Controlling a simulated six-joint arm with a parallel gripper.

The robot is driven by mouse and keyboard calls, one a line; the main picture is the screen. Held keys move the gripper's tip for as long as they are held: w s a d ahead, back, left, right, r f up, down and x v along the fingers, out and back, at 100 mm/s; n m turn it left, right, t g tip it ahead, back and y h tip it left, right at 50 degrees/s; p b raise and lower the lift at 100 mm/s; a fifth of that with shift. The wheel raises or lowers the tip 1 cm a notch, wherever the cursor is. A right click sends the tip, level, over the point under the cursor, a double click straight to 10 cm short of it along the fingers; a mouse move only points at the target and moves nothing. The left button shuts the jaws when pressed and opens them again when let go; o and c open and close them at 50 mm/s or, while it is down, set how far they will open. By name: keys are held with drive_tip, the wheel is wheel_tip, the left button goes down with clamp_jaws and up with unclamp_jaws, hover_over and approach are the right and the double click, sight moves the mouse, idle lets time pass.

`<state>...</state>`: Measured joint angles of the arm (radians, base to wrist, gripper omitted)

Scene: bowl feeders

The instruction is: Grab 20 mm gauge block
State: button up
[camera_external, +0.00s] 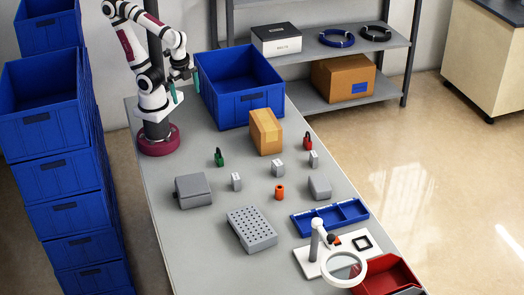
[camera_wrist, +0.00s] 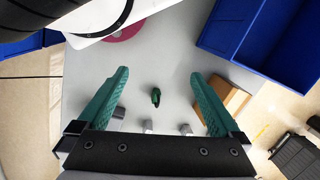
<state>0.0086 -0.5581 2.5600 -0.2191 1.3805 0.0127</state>
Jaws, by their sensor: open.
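Small silver blocks stand apart on the grey table: a left one (camera_external: 236,182), a middle one (camera_external: 278,169) and a right one (camera_external: 313,159). Their markings are too small to read, so I cannot tell which is the 20 mm gauge block. My gripper (camera_external: 186,95) is open and empty, high above the table's far left part, away from the blocks. In the wrist view its teal fingers (camera_wrist: 158,74) are spread wide. Small grey blocks show beyond the gripper's black body there, one in the middle (camera_wrist: 148,126) and one to the right (camera_wrist: 185,129), partly cut off.
A green padlock (camera_external: 218,157) and a red one (camera_external: 307,141) stand near the blocks. A cardboard box (camera_external: 265,131), blue bin (camera_external: 242,105), grey case (camera_external: 193,191), orange cylinder (camera_external: 279,192), perforated block (camera_external: 252,229), blue tray (camera_external: 331,217) and magnifier stand (camera_external: 344,268) also occupy the table.

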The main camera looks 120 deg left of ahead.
drive_tip(key=shift+c, duration=1)
drive_tip(key=w+a+r+m+y, duration=0.25)
drive_tip(key=w+a+y, duration=0.25)
drive_tip(key=w+a, duration=0.35)
drive_tip(key=m+t+y, duration=0.1)
drive_tip(key=m+t, duration=1)
drive_tip(key=m, duration=0.9)
hover_over(321, 163)
drive_tip(key=s+d, duration=0.2)
wheel_tip(321, 163, down, 17)
drive_tip(key=shift+s+f, duration=0.1)
drive_tip(key=shift+s, duration=0.05)
wheel_tip(321, 163, down, 7)
drive_tip(key=shift+r, duration=0.1)
drive_tip(key=shift+w+a+f+y, duration=0.15)
drive_tip(key=shift+w+a+f, duration=0.05)
drive_tip(key=shift+w+a, duration=0.3)
drive_tip(key=shift+w+a+f+y, duration=0.2)
drive_tip(key=shift+w+a, duration=0.2)
drive_tip(key=shift+w, duration=0.2)
clamp_jaws()
